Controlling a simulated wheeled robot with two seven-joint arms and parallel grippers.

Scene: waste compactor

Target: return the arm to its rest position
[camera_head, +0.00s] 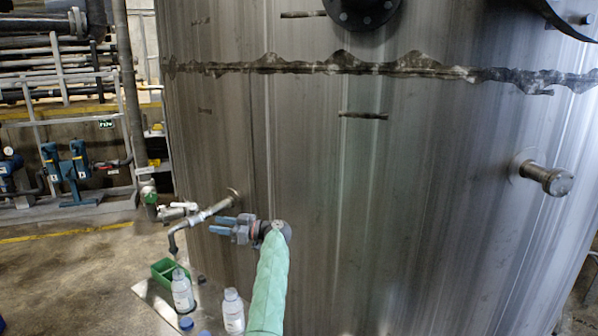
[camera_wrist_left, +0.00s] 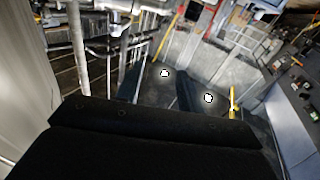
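My left arm (camera_head: 268,290), in a green sleeve, comes up from the bottom edge in the head view. My left gripper (camera_head: 216,225) is at its end, in front of the large steel tank (camera_head: 330,190), with its blue fingers pointing left. In the left wrist view the two dark fingers of the gripper (camera_wrist_left: 158,75) stand apart with nothing between them. The gripper is open and empty, just right of a pipe tap (camera_head: 200,215) on the tank. My right gripper is not in view.
Below the tap, a bottle (camera_head: 182,291) stands beside a green bin (camera_head: 163,270) on a metal surface (camera_head: 153,294). Another bottle (camera_head: 232,313) stands close left of my arm. A blue cap (camera_head: 186,323) lies near them. A metal stub (camera_head: 545,178) sticks out of the tank at right.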

